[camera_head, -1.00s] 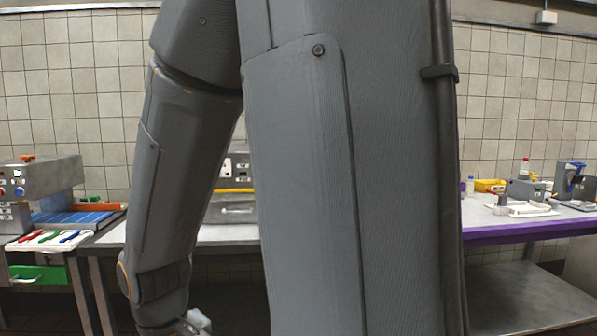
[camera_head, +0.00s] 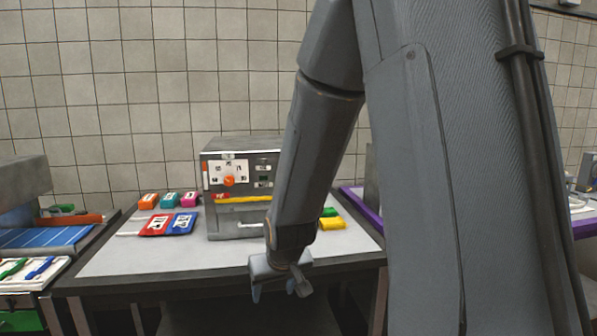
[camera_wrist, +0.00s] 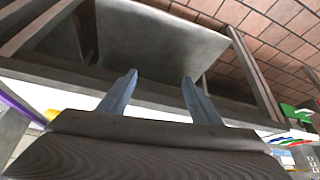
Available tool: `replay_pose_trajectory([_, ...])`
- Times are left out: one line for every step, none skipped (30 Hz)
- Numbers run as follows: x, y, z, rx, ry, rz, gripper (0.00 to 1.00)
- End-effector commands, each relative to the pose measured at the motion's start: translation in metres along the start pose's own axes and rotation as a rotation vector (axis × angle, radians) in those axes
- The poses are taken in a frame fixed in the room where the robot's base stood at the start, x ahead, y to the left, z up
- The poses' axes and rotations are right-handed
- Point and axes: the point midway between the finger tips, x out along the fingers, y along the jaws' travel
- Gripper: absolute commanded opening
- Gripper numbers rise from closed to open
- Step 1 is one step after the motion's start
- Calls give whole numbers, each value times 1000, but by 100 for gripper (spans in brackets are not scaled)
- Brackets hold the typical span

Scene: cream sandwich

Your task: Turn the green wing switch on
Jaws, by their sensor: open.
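I cannot make out a green wing switch in either view. A grey metal machine (camera_head: 238,225) stands on the middle table in the head view. Its front has a white panel with an orange knob (camera_head: 229,181), a small dark green spot (camera_head: 264,178) too small to identify, and a yellow bar (camera_head: 243,199). My arm hides its right side. My gripper (camera_head: 279,288) hangs at the table's front edge, below and in front of the machine. In the wrist view my gripper (camera_wrist: 158,85) is open, with nothing between its fingers.
Red and blue packs (camera_head: 168,224) and small coloured blocks lie left of the machine. Yellow and green blocks (camera_head: 331,223) lie to its right. The table's front edge (camera_head: 180,277) is close to my gripper. Another table with a tray (camera_head: 30,270) stands at the left.

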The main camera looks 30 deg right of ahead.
Motion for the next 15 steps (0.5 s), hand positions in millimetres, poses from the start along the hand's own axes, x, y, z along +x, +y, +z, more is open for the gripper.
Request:
replay_pose_trajectory([1,14,-33,22,89,13,58])
replay_pose_trajectory([3,21,-53,31,150,19,58])
replay_pose_trajectory([4,32,-79,42,231,28,58])
replay_pose_trajectory([4,40,-99,51,293,37,58])
replay_pose_trajectory([4,48,-117,58,353,45,58])
replay_pose_trajectory([1,60,-141,67,434,57,58])
replay_pose_trajectory([-2,69,-158,74,494,67,58])
replay_pose_trajectory([-5,77,-174,78,553,76,58])
replay_pose_trajectory([-10,88,-193,85,628,89,58])
replay_pose_trajectory([-14,96,-206,88,681,97,58])
replay_pose_trajectory([-19,103,-217,91,733,106,58])
replay_pose_trajectory([-26,113,-231,94,795,118,58])
replay_pose_trajectory([-30,119,-240,95,839,125,58])
replay_pose_trajectory([-35,124,-247,97,877,132,58])
replay_pose_trajectory([-41,131,-256,98,925,141,58])
